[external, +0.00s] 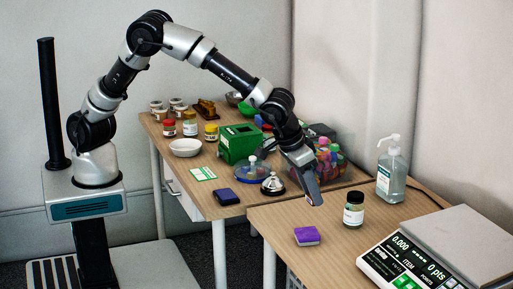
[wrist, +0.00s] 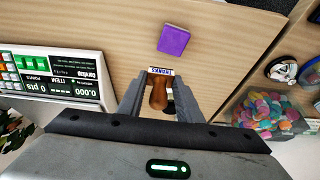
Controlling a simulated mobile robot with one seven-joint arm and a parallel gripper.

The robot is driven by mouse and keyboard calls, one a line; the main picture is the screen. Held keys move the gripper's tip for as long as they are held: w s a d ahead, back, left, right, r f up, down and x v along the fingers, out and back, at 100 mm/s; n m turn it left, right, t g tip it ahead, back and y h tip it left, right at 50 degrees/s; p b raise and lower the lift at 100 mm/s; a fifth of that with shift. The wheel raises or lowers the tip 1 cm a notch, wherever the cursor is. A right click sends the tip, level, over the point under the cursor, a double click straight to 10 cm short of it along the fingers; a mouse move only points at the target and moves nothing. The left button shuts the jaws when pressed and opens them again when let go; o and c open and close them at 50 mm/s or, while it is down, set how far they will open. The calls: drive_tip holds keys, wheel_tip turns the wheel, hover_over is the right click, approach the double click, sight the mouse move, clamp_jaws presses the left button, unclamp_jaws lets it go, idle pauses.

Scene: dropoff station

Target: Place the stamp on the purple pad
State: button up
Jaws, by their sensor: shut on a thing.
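The stamp (wrist: 158,92) has a brown wooden handle and a white label reading "THANKS". In the wrist view my gripper (wrist: 161,85) is shut on its handle. In the external view my gripper (external: 314,200) hangs over the near table, and the stamp is mostly hidden by the fingers. The purple pad (external: 307,236) lies on the near table, below and slightly left of my gripper. In the wrist view the purple pad (wrist: 174,40) lies just beyond the stamp, apart from it.
A scale (external: 440,255) and a sanitizer bottle (external: 390,175) are farther right. A bell (external: 272,184), a dark blue pad (external: 227,197) and a green box (external: 239,144) are on the other table. The wood around the purple pad is clear.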

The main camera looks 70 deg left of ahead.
drive_tip(key=a+f, duration=0.1)
drive_tip(key=a, duration=0.1)
drive_tip(key=b, duration=0.1)
hover_over(309, 231)
drive_tip(key=s, duration=0.1)
drive_tip(key=shift+n, duration=0.3)
drive_tip(key=f, duration=0.4)
drive_tip(key=shift+s+f, duration=0.2)
drive_tip(key=shift+f, duration=0.05)
drive_tip(key=shift+f+b, duration=0.5)
drive_tip(key=shift+f, duration=1.55)
drive_tip(key=shift+f, duration=0.2)
drive_tip(key=o, duration=1)
drive_tip(key=shift+o, duration=0.2)
